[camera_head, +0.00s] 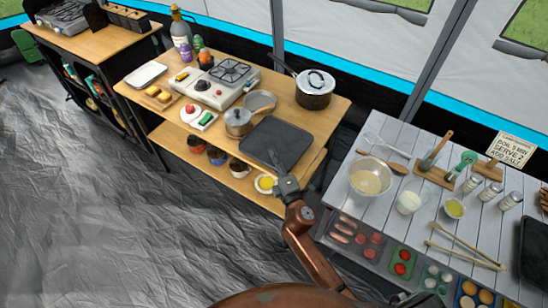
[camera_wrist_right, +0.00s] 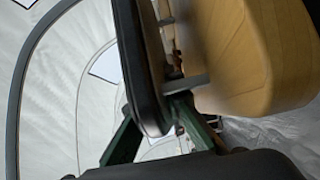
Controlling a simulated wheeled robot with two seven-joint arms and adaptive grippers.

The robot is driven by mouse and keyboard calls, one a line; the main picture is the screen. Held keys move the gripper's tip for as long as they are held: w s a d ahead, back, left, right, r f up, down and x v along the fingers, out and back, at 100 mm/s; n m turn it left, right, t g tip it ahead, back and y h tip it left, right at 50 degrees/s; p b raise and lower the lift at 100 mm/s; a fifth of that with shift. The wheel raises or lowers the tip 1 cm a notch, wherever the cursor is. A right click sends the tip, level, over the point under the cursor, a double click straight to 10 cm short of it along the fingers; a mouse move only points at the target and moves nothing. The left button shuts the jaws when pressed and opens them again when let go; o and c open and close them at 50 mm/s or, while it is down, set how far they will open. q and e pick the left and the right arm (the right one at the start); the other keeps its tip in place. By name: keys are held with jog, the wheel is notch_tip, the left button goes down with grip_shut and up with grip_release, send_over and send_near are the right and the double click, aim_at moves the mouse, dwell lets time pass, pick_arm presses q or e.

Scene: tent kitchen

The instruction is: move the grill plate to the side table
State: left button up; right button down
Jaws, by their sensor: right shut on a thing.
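The grill plate (camera_head: 272,143) is a dark, flat, rounded rectangle at the front right of the wooden table (camera_head: 316,121). My right gripper (camera_head: 279,171) is shut on its near edge. In the right wrist view, the grill plate (camera_wrist_right: 138,60) is a dark slab seen edge-on between the fingers (camera_wrist_right: 165,118). The wooden tabletop (camera_wrist_right: 255,55) shows beside it, with a gap at the gripped edge. Whether the far edge touches the table is unclear. A grey plank table (camera_head: 345,200) stands to the right. My left gripper is out of view.
A small pot (camera_head: 238,122) and a pan (camera_head: 261,100) sit close to the plate's left. A stove (camera_head: 220,84) and a large lidded pot (camera_head: 314,90) stand behind. The plank table holds a bowl (camera_head: 370,177), jars, utensils and another dark plate (camera_head: 534,250).

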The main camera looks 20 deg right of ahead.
jog(key=c, duration=2.1)
grip_release()
jog(key=shift+o, duration=0.3)
jog(key=s, duration=1.2)
